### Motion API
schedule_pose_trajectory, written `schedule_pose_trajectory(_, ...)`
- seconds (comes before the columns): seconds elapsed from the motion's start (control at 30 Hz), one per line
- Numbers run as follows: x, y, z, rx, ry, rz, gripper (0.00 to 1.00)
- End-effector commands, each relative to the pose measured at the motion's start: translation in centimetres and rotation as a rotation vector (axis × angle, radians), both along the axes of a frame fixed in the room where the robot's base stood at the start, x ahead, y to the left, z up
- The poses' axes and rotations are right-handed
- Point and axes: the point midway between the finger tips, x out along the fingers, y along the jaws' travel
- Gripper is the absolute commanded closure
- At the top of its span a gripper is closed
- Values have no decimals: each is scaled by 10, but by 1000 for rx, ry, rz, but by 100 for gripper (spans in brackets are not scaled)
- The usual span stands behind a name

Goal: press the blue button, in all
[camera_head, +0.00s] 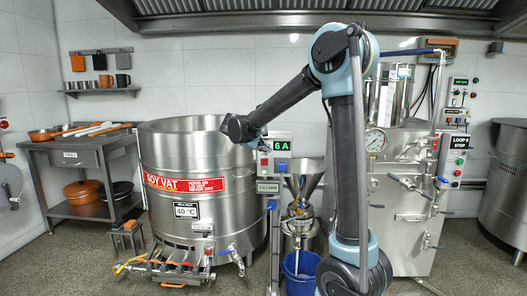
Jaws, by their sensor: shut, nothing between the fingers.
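A control post with a white box (283,141) showing a green "6 A" display stands in front of the vat, left of my arm. Small buttons and lamps, one of them red (264,161), sit on the box's left side. My gripper (238,128), at the dark end of my arm, is up and to the left of the box, in front of the vat's upper right wall. Its fingers are small and hard to make out; it looks shut and empty, and I see no contact with any button.
The steel soy vat (185,215) fills the left centre. A steel funnel mill (302,190) stands right of the post, with a blue bucket (300,274) below. A steel cabinet with pipes (408,215) is at right. A shelf table (80,145) stands far left.

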Motion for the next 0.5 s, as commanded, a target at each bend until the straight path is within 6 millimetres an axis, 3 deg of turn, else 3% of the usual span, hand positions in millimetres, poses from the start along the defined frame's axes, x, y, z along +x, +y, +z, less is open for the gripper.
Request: schedule_pose_trajectory(0.5, -8, 0, 0, 0, 0, 0, 100)
